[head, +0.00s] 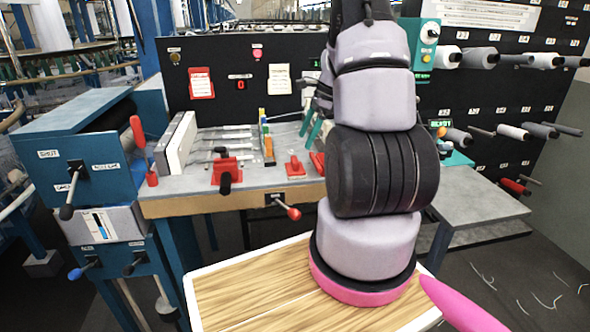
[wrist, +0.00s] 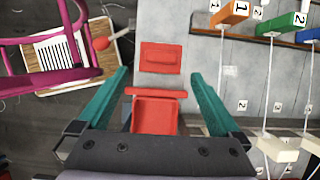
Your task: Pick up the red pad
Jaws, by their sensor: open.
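In the wrist view, a flat red pad (wrist: 161,58) with a raised grip bar lies on the grey table. It is around the line between the fingertips of my gripper (wrist: 158,74). A second red piece (wrist: 155,115), with a bar along one edge, shows between the fingers, closer to the palm. My gripper is open, with its teal fingers wide apart and nothing held. In the head view, red pieces (head: 295,167) (head: 317,161) stand near my gripper (head: 314,122), the latter partly hidden by my arm. I cannot match them surely to the wrist view.
A larger red block (head: 226,171) with a dark handle is left on the table (head: 190,200). Numbered coloured blocks (head: 268,150) stand behind; orange (wrist: 232,12) and green (wrist: 282,22) ones show in the wrist view. A red-knobbed lever (head: 293,213) sticks out from the table front.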

